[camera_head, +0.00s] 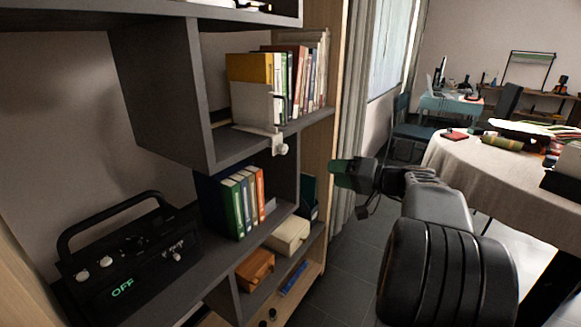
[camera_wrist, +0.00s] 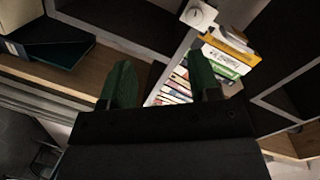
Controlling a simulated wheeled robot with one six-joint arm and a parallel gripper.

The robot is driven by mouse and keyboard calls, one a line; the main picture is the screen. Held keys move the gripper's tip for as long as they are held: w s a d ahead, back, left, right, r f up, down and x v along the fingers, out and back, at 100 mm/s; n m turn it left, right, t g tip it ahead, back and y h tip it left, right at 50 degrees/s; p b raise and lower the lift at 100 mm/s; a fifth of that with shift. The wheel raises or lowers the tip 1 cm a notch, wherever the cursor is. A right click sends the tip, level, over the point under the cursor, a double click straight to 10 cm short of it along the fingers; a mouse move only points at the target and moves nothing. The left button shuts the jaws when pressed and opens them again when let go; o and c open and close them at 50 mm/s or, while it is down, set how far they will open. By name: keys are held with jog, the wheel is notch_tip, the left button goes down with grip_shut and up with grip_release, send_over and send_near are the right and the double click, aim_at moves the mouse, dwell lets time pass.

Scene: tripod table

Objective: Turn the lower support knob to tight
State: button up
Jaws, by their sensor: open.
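A pale support bracket (camera_head: 250,105) stands against the books on the middle shelf, and a white knob (camera_head: 281,149) sits at its lower front end, at the shelf edge. A white round knob (camera_wrist: 199,14) also shows at the top of the wrist view, beside the books; its marking is too small to read. My gripper (camera_head: 343,173) has green fingers and is in free air to the right of the shelf, apart from the knob. In the wrist view my gripper (camera_wrist: 162,80) is open with nothing held between its fingers.
Another pale fitting (camera_head: 255,5) shows at the top edge, on the upper shelf. A black radio-like device (camera_head: 125,255) reading OFF stands at lower left. Books (camera_head: 243,200) and boxes (camera_head: 288,236) fill lower shelves. A cloth-covered table (camera_head: 470,165) is at right. Floor is free between.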

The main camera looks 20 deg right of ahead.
aim_at(286, 150)
jog(key=w+a+r+n, duration=0.1)
jog(key=w+a, duration=0.2)
jog(key=w+a+r+n+y, duration=0.1)
jog(key=w+a, duration=0.2)
jog(key=w, duration=0.1)
jog(key=w+a+r+n+t, duration=0.1)
jog(key=w+a, duration=0.2)
jog(key=shift+w+r+b, duration=0.3)
jog(key=shift+w+b, duration=0.1)
jog(key=shift+c, duration=0.2)
jog(key=c, duration=0.9)
